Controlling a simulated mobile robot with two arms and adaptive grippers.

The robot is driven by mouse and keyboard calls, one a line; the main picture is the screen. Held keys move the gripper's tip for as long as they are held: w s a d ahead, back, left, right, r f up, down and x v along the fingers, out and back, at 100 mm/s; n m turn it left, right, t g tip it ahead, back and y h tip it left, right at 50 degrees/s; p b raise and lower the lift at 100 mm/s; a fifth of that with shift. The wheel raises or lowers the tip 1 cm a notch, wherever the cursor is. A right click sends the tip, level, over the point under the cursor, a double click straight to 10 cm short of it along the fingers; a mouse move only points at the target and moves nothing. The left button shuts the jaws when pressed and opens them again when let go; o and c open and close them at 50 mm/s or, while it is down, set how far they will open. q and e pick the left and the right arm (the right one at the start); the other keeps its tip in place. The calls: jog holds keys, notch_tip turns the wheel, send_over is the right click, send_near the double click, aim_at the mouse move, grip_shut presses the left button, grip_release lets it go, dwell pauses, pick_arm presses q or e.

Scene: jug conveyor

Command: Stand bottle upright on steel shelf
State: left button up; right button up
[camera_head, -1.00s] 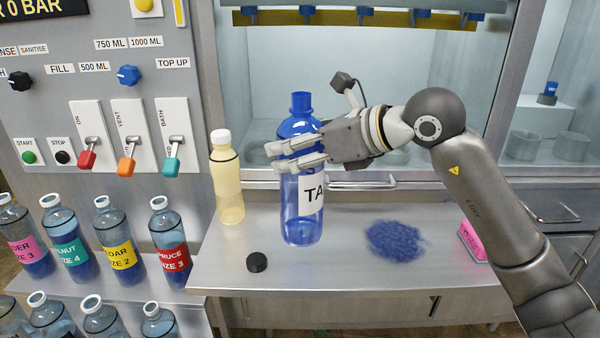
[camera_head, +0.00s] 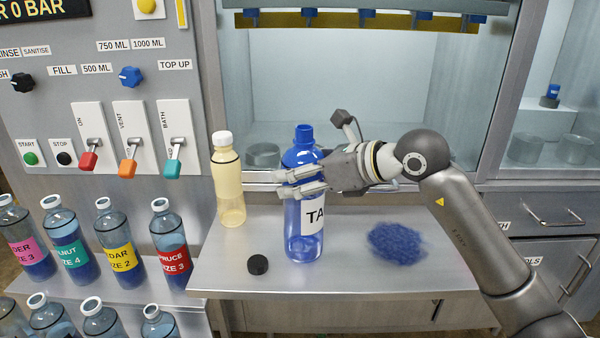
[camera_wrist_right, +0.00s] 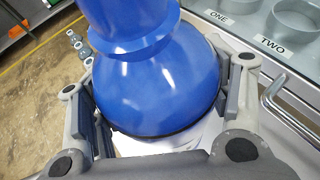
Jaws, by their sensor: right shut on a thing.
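A blue bottle (camera_head: 301,225) with a white label reading "TA" stands upright at the steel shelf (camera_head: 340,275), its base low and close to or on the surface; I cannot tell if it touches. My right gripper (camera_head: 290,182) is shut around the bottle's upper body, from the right. In the right wrist view, the bottle's blue shoulder and neck (camera_wrist_right: 150,75) sit between the two fingers. The bottle's neck is open, with no cap on it. My left gripper is not in view.
A cream bottle with a white cap (camera_head: 228,185) stands just left of the blue bottle. A black cap (camera_head: 257,265) lies in front. A heap of blue material (camera_head: 396,243) lies to the right. Labelled bottles (camera_head: 115,238) stand on the left rack. A window frame rises behind.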

jog(key=o, duration=1)
jog(key=v, duration=1.2)
jog(key=shift+r, duration=0.2)
